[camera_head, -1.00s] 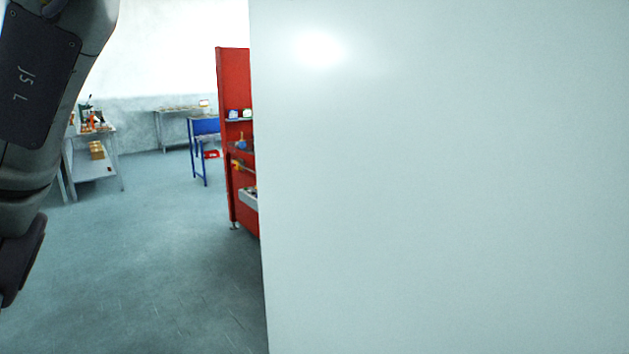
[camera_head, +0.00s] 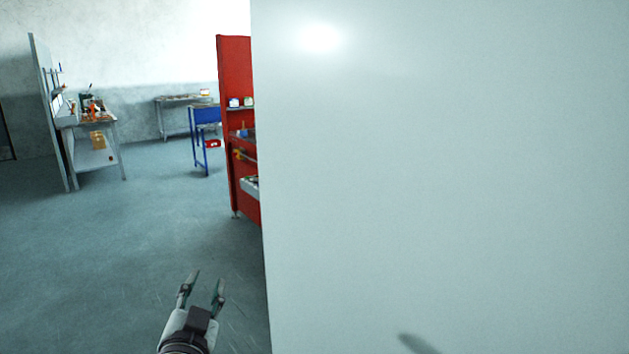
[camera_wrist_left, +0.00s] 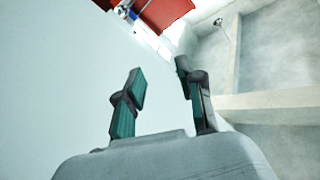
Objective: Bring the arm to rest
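My left gripper (camera_head: 204,284) is low in the head view, left of the large pale panel. Its two fingers stand apart with nothing between them. In the left wrist view the same gripper (camera_wrist_left: 158,75) shows its fingers spread and empty, with the pale panel filling much of the view behind them. The rest of my left arm is mostly below the head view's bottom edge. My right gripper is in neither view.
The pale panel (camera_head: 440,180) fills the right side, close to me. A red shelf unit (camera_head: 235,130) stands behind its edge. A blue table (camera_head: 206,115) and a grey workbench (camera_head: 97,150) stand farther back. The floor (camera_head: 110,250) at left is clear.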

